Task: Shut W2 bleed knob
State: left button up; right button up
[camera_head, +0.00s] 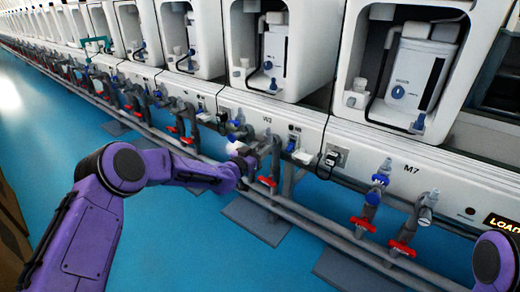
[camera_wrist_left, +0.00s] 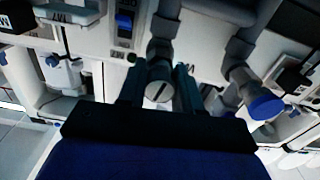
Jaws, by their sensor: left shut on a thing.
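The W2 label (camera_head: 267,119) is on the white front panel in the head view, above grey pipework. My left gripper (camera_head: 245,160) is at the pipes just below and left of that label, where its fingers are hard to make out. In the left wrist view, the fingers of my left gripper (camera_wrist_left: 160,92) are closed on both sides of a round grey knob (camera_wrist_left: 158,91) with a dark slot across its face, which I take as the W2 bleed knob. The slot lies tilted. My right gripper is out of view.
A blue-capped valve (camera_wrist_left: 262,104) stands close to the right in the wrist view. Red handles (camera_head: 268,182) sit on pipes below, with more at M7 (camera_head: 362,224). A grey pipe rail (camera_head: 330,226) runs along the front. The blue floor (camera_head: 150,250) is open nearby.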

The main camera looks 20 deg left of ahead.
pick_arm(q)
jog(key=m, duration=0.4)
jog(key=shift+f+m+p, duration=0.2)
jog(key=shift+m+p, duration=0.1)
jog(key=shift+p, duration=0.05)
jog(key=m, duration=0.3)
jog(key=shift+a+m, duration=0.1)
jog(key=shift+m, duration=0.2)
jog(key=m, duration=0.4)
jog(key=shift+a+b, duration=0.1)
jog(key=shift+b, duration=0.2)
jog(key=m, duration=0.2)
jog(key=shift+a+r+m+b, duration=0.1)
jog(key=shift+m+b, duration=0.2)
jog(key=shift+m, duration=0.3)
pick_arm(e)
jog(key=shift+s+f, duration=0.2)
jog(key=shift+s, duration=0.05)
pick_arm(q)
jog(key=shift+a+r, duration=0.15)
